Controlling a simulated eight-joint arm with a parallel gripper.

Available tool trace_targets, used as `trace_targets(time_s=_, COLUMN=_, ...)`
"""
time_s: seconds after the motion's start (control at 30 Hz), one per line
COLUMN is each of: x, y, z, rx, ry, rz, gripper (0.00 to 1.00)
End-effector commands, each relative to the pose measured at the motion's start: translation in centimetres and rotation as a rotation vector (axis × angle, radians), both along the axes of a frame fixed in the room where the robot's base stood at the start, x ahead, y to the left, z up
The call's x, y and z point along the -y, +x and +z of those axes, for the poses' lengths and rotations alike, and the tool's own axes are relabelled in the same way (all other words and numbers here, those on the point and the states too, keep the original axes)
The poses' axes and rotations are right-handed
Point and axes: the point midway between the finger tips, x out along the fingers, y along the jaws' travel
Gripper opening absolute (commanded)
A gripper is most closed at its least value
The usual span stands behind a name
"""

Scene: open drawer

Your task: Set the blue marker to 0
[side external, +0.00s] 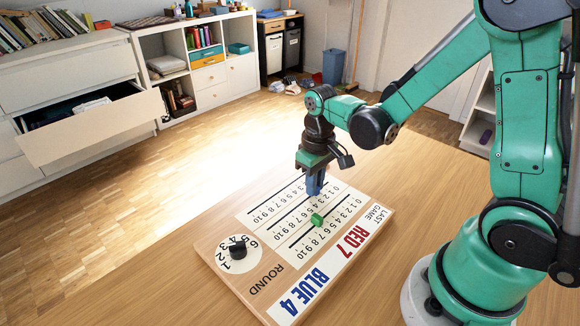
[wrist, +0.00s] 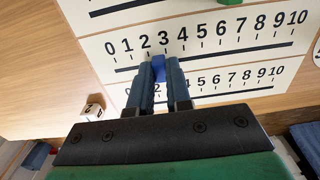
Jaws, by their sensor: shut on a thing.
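The game board (side external: 210,248) lies on the wooden table with several number scales from 0 to 10. The blue marker (wrist: 158,69) is a small block at the slot of one scale, near the numbers 2 and 3 in the wrist view. My gripper (wrist: 159,63) is shut on it, one dark finger on each side. The 0 of that scale is left of the marker in the wrist view. In the side view my gripper (side external: 314,187) points down over the board, and its fingers make the marker hard to make out there.
A green marker (side external: 317,219) stands on the neighbouring scale and shows at the top of the wrist view (wrist: 230,2). A black knob (side external: 238,250) sits on the round dial. A small pale cube (wrist: 94,106) lies left of the fingers. A drawer (side external: 92,128) stands open behind.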

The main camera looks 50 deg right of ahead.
Motion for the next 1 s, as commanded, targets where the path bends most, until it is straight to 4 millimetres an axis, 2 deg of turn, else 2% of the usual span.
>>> trace_targets(time_s=0.1, x=2.3, y=0.0, z=0.0, rx=0.000, ry=-0.001, rz=-0.010, gripper=0.00)
trace_targets(time_s=0.23, x=4.1, y=0.0, z=0.0, rx=0.000, ry=-0.001, rz=-0.006, gripper=0.00)
trace_targets(time_s=0.57, x=4.6, y=-0.1, z=0.0, rx=0.001, ry=-0.003, rz=-0.002, gripper=0.00)
trace_targets(time_s=0.6, x=4.6, y=-0.1, z=0.0, rx=0.001, ry=-0.003, rz=-0.002, gripper=0.25)
trace_targets(time_s=0.67, x=4.6, y=-0.1, z=0.0, rx=0.001, ry=-0.003, rz=-0.002, gripper=0.42)
trace_targets(time_s=0.7, x=4.5, y=-0.1, z=0.0, rx=0.001, ry=-0.002, rz=-0.002, gripper=0.47)
trace_targets(time_s=1.0, x=4.5, y=-0.1, z=0.1, rx=0.000, ry=-0.001, rz=-0.001, gripper=0.47)
